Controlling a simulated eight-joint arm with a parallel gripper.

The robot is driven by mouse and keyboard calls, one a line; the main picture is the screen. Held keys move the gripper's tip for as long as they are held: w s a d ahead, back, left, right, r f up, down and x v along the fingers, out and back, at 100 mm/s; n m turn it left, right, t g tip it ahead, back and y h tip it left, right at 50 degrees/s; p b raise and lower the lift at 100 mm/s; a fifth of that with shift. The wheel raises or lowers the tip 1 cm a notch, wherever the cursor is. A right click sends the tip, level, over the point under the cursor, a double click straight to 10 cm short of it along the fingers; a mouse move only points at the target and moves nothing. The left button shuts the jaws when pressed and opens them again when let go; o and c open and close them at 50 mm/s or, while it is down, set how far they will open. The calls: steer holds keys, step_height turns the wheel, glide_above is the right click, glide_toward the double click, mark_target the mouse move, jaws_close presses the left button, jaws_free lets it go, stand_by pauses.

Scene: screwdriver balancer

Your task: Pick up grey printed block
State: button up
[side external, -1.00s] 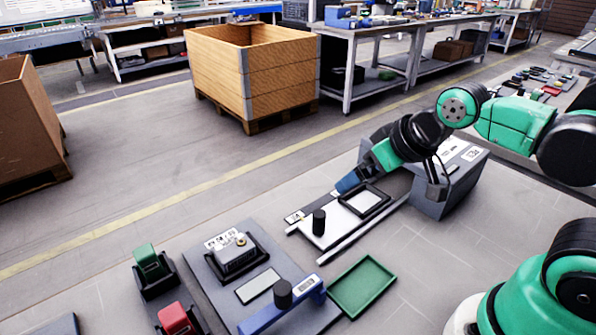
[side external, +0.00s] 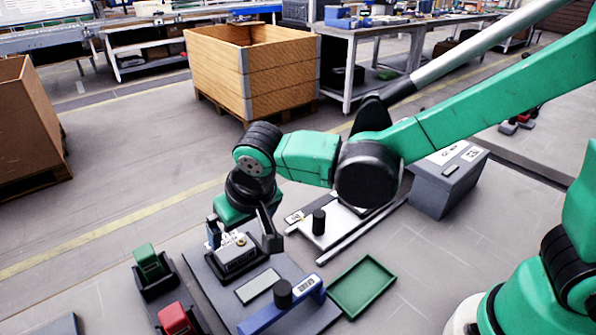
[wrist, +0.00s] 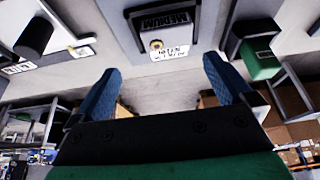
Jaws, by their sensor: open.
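The grey printed block (side external: 236,260), with a small brass knob on top, sits in a dark holder on a grey board. My gripper (side external: 241,240) is over it, tilted, with one finger showing on each side of the block's top. In the wrist view, the block (wrist: 165,32) with its printed face lies ahead of the fingers, roughly centred between them. My gripper (wrist: 163,68) is open there, with nothing between the fingertips. I cannot tell whether either finger touches the block.
A blue handle (side external: 283,305) with a black knob and a green tray (side external: 362,286) lie right of the block. Green (side external: 149,262) and red (side external: 174,318) blocks in black holders stand to the left. A white slide plate (side external: 325,232) is behind, right.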

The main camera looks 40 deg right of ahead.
mark_target(234, 248)
steer(key=shift+w+a+f, duration=0.1)
steer(key=shift+a+f, duration=0.45)
steer(key=shift+x, duration=2.6)
steer(key=shift+c, duration=0.2)
steer(key=c, duration=1.3)
steer(key=shift+o, duration=0.2)
steer(key=shift+r, duration=0.15)
